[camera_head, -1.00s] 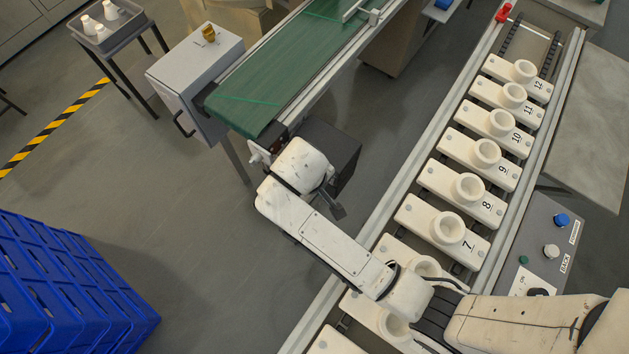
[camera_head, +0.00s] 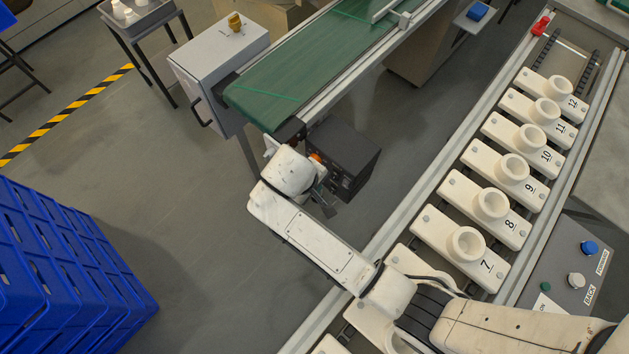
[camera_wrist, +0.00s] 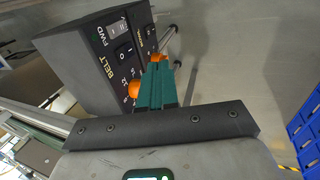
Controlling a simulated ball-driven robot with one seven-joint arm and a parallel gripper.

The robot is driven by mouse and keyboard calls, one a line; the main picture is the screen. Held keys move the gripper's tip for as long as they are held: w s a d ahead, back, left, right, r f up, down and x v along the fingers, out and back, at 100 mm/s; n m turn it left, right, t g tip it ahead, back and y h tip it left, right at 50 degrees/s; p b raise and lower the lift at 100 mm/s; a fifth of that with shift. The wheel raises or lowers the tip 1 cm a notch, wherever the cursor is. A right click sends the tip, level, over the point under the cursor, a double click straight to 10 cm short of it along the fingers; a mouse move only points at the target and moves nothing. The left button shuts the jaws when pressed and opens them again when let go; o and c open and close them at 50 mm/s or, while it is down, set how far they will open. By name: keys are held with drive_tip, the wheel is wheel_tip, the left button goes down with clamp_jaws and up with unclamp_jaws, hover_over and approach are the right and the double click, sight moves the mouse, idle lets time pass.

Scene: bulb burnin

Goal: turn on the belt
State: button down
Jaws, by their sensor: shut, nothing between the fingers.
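The belt is a green conveyor (camera_head: 300,72) at the top middle of the head view. A dark control box (camera_head: 344,155) is under its near end. In the wrist view the box's face (camera_wrist: 108,62) reads BELT and FWD. It has a black rocker switch (camera_wrist: 124,53), a grey switch (camera_wrist: 117,29) by FWD, and an orange knob (camera_wrist: 134,88) with numbers beside it. Contact cannot be told.
A grey cabinet (camera_head: 215,60) stands at the belt's near end. Blue crates (camera_head: 65,270) are at left. A line of numbered white sockets (camera_head: 487,205) runs at right, beside a panel with a blue button (camera_head: 589,247). Open floor (camera_head: 190,210) lies between the crates and my arm.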

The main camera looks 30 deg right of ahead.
sight(335, 175)
drive_tip(key=w+d+f, duration=0.2)
drive_tip(key=d+f, duration=0.3)
drive_tip(key=f, duration=0.1)
drive_tip(key=shift+w+d, duration=0.15)
drive_tip(key=shift+d, duration=0.1)
drive_tip(key=shift+d+f, duration=0.1)
drive_tip(key=shift+w+d+f, duration=0.1)
drive_tip(key=shift+d+f, duration=0.05)
drive_tip(key=shift+r, duration=0.2)
